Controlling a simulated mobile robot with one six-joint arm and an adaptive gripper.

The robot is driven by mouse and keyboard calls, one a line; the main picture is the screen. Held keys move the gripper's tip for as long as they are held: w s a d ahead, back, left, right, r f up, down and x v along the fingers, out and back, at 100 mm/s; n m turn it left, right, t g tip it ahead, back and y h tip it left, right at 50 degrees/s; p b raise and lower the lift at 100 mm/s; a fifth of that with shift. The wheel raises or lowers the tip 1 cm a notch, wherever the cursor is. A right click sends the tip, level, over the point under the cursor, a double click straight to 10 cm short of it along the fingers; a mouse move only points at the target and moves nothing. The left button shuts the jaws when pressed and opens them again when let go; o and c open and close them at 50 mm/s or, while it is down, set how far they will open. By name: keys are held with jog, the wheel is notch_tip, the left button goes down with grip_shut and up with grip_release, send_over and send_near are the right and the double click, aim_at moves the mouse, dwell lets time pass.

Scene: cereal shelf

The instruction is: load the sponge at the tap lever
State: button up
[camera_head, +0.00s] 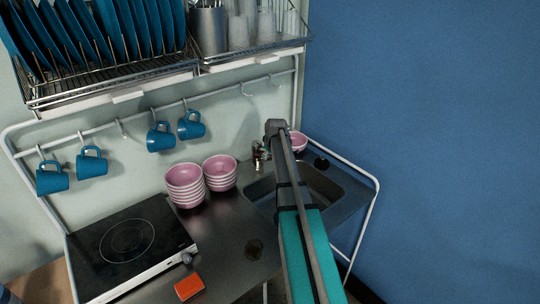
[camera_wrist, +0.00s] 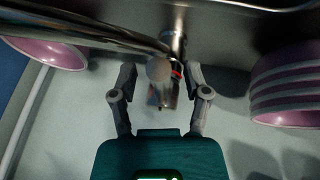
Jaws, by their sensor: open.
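An orange-red block, likely the sponge (camera_head: 189,287), lies on the counter near its front edge, right of the hob. The metal tap (camera_head: 258,156) stands at the back left of the sink; my arm partly covers this area. In the wrist view the chrome tap (camera_wrist: 163,90) has a small red mark, and I cannot clearly make out its lever. My gripper (camera_wrist: 160,76) is open and empty, with one finger on each side of the tap. I cannot tell whether either finger touches it. The gripper's fingers are not distinguishable in the head view.
Two stacks of pink bowls (camera_head: 185,184) stand left of the tap, and a pink bowl (camera_head: 298,141) sits behind the sink (camera_head: 325,187). A hob (camera_head: 128,245) is at the left. Blue mugs (camera_head: 161,137) hang on a rail below a dish rack (camera_head: 115,90).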

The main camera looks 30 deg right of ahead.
grip_shut()
